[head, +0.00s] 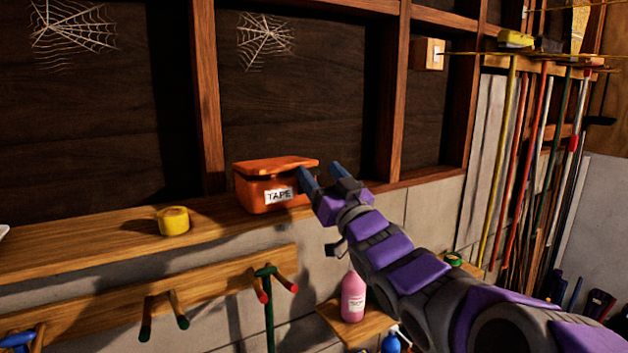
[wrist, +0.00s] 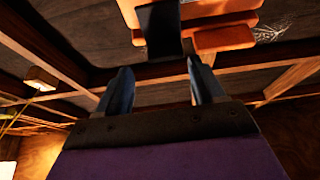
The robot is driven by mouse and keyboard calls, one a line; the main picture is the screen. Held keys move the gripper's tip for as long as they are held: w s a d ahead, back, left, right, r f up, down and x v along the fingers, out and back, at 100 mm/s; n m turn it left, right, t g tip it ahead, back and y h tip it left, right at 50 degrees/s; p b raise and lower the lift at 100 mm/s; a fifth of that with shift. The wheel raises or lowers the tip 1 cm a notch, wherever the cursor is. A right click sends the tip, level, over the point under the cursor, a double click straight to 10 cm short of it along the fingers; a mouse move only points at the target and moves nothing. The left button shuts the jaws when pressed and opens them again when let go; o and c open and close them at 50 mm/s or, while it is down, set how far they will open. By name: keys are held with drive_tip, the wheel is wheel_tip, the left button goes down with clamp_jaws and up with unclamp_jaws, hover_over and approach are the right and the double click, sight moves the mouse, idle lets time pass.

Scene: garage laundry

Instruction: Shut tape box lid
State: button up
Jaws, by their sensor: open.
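The orange tape box (head: 262,192) with a white "TAPE" label stands on the wooden wall ledge. Its orange lid (head: 275,165) lies over the top, looking slightly tilted; I cannot tell how fully it is closed. My gripper (head: 322,172) is at the right side of the box, near the lid's right end, with its fingers apart and nothing visible between them. I cannot tell whether a finger touches the box. In the wrist view, the gripper (wrist: 161,82) shows two separated fingers, with orange parts of the box (wrist: 224,39) beyond them, partly hidden by a dark piece.
A yellow tape roll (head: 173,221) sits on the ledge (head: 90,243) left of the box. Below are a peg rail (head: 210,281) and a pink bottle (head: 353,298) on a small shelf. Long-handled tools (head: 520,160) stand at right. The ledge between roll and box is clear.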

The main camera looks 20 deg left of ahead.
drive_tip(key=shift+w+f, duration=0.15)
drive_tip(key=shift+f, duration=0.15)
drive_tip(key=shift+c, duration=0.2)
drive_tip(key=shift+a+f+g, duration=0.3)
drive_tip(key=shift+a, duration=0.6)
drive_tip(key=c, duration=0.6)
drive_tip(key=shift+f, duration=0.15)
clamp_jaws()
